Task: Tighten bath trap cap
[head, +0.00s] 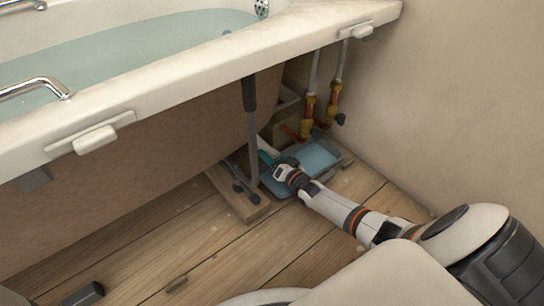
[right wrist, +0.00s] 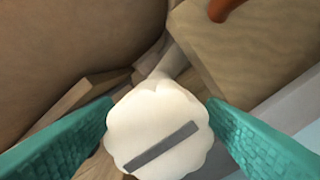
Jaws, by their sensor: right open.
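The bath trap cap (right wrist: 160,125) is a cream, scalloped round knob with a grey bar across its face, at the centre of the right wrist view. My right gripper (right wrist: 158,130) has its two green textured fingers on either side of the cap. It is open, and whether either finger touches the rim I cannot tell. In the head view my right gripper (head: 268,158) reaches under the bath rim, and the cap is not clearly visible there. A pale pipe (right wrist: 174,62) runs back behind the cap. My left gripper is not in view.
A blue-grey tray (head: 318,157) holding water lies beside my right gripper. A dark bath leg (head: 251,125) stands on a wooden board (head: 238,200) to the left. Copper pipes with brass valves (head: 309,105) rise behind. The wooden floor (head: 190,240) in front is mostly clear.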

